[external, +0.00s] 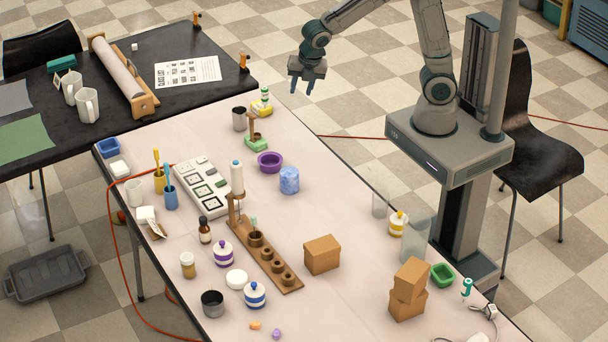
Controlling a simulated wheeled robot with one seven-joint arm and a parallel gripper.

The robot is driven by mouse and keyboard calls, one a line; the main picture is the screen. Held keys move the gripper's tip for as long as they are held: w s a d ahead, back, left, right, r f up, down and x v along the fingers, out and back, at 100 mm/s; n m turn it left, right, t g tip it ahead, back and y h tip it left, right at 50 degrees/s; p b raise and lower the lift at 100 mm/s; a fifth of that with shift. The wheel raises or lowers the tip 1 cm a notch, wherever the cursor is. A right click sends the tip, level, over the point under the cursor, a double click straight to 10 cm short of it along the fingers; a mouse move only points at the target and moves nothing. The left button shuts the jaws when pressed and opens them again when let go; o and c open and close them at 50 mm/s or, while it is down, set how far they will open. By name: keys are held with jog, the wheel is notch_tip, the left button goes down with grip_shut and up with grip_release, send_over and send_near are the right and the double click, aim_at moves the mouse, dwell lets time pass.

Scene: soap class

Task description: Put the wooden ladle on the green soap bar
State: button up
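A green block (264,147), which looks like the green soap bar, lies near the table's far edge. A small brown wooden piece with an upright handle (251,124) and a low round part stands at it; it looks like a ladle and appears to rest on the green block, but contact is too small to tell. A similar brown upright handle (231,209) rises at the far end of a wooden rack (291,286) holding several round cups. My gripper (303,89) is open and empty, pointing down in the air beyond the table's far edge.
The table between blue cup and clear containers is mostly bare.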

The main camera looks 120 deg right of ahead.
jog(key=s+a+r+m+t+y, duration=0.1)
jog(key=s+a+r+m, duration=0.1)
jog(key=s+a+m, duration=0.4)
jog(key=s+a+r+m+t+y, duration=0.1)
jog(key=s+a+m, duration=0.5)
jog(key=s+a, duration=0.4)
jog(key=shift+s+a+r+m+t+y, duration=0.15)
jog(key=shift+s+r+m+t+y, duration=0.2)
jog(key=shift+s, duration=0.55)
